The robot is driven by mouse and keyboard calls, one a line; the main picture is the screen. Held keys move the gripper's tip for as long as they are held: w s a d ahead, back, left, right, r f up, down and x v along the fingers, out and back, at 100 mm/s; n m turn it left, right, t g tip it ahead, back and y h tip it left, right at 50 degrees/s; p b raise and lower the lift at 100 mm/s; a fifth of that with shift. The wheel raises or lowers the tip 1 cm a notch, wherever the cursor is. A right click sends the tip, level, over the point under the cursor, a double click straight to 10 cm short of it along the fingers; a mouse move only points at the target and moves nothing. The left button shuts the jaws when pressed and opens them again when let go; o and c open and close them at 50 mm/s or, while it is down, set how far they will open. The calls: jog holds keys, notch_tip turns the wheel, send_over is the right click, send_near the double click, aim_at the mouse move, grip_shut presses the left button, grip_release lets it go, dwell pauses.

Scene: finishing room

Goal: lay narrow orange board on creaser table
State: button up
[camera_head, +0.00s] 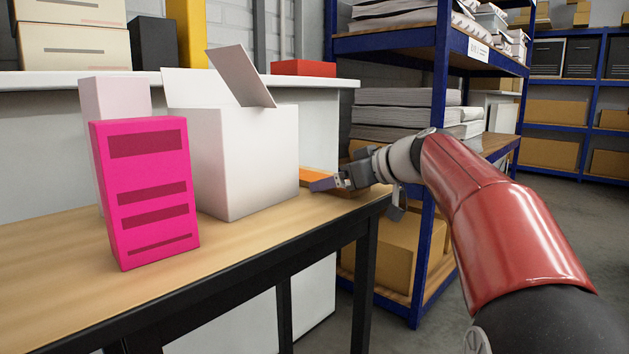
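A narrow orange board (317,175) shows at the far right end of the wood-topped table (245,236). It is partly hidden by the white box and by my gripper. My gripper (322,185) reaches in from the right, low over the table top, with its fingers at the near side of the board. The fingers are small and overlap the board in this view, so I cannot tell whether they are open, or shut on it. No label shows whether this table is the creaser table.
An open white box (245,160) stands just left of my gripper. A pink box (146,195) and a pale box (115,98) stand further left. A blue shelf rack (430,225) with paper stacks and cartons stands behind my arm. The table's front left is clear.

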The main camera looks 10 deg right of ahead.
jog(key=shift+c, duration=0.3)
jog(key=c, duration=1.1)
